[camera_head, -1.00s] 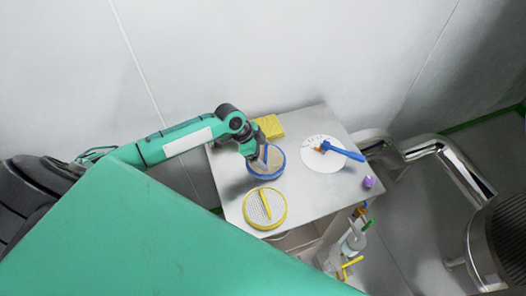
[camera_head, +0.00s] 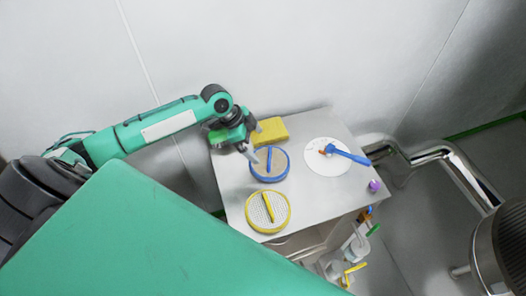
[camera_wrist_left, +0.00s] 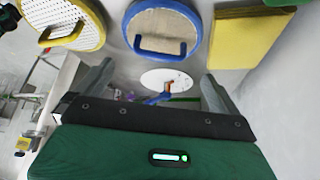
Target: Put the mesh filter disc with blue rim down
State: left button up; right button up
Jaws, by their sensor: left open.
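The mesh filter disc with blue rim (camera_head: 278,166) lies flat on the metal table, its blue handle bar across the top. It also shows in the left wrist view (camera_wrist_left: 180,22), beyond the fingers. My left gripper (camera_head: 252,154) is open and empty, above and beside the left edge of the blue-rimmed disc, apart from its handle. In the left wrist view its two fingers (camera_wrist_left: 155,85) are spread wide with nothing between them. My right gripper is not in view.
A yellow-rimmed mesh disc (camera_head: 282,207) lies in front on the metal table (camera_head: 318,197). A yellow block (camera_head: 270,132) sits behind. A white round plate (camera_head: 316,168) with a blue-handled tool (camera_head: 350,154) and a purple item (camera_head: 374,186) are to the right.

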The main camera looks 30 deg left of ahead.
pick_arm(q)
jog(key=v, duration=0.4)
jog(key=shift+r, duration=0.1)
dwell(0.4)
